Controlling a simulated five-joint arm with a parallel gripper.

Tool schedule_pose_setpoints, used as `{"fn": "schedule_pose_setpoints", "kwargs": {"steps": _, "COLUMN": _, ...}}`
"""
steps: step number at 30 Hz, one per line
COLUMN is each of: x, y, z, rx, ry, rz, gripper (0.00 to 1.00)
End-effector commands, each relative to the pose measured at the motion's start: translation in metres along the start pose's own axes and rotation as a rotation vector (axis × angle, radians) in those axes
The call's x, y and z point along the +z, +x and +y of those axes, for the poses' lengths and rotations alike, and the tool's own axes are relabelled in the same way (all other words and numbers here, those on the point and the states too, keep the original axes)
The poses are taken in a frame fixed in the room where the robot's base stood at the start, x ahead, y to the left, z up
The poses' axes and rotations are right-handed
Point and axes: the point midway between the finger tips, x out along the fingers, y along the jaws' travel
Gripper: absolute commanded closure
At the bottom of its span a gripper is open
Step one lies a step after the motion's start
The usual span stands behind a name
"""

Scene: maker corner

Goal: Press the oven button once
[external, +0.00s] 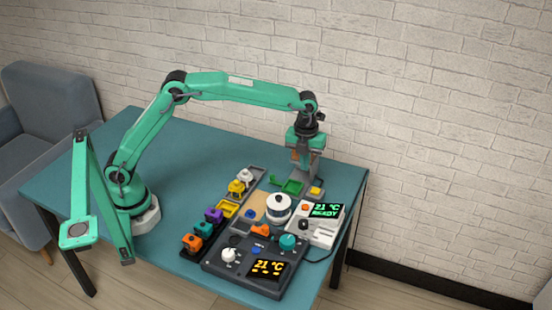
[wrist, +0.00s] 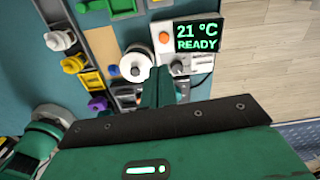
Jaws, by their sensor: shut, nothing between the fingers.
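A white control unit (external: 318,233) at the right of the table has a green display (external: 325,210) reading "21 °C READY", an orange button (external: 305,208) and a dark knob (external: 303,224). In the wrist view the orange button (wrist: 164,38) sits left of the display (wrist: 196,36). A dark control unit (external: 232,270) in front has a yellow display, a white knob and a teal knob. No readable label tells me which unit is the oven. My gripper (external: 296,158) is shut and empty, raised behind the white unit. Its fingers (wrist: 158,86) hide part of the unit in the wrist view.
A white round pot-like object (external: 278,207) stands left of the white unit. A row of coloured blocks (external: 214,215) runs along the left. A green tray (external: 287,187) and a yellow block (external: 315,191) lie near my gripper. The left of the table is mostly clear.

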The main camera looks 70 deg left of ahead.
Motion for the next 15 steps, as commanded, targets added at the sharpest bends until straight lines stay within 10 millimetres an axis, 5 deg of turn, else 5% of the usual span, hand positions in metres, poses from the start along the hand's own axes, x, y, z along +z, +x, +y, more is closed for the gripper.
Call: {"fn": "schedule_pose_setpoints", "kwargs": {"steps": 15, "x": -0.0024, "y": 0.0117, "z": -0.0104, "rx": 0.015, "ry": 0.082, "rz": 0.007, "gripper": 1.0}}
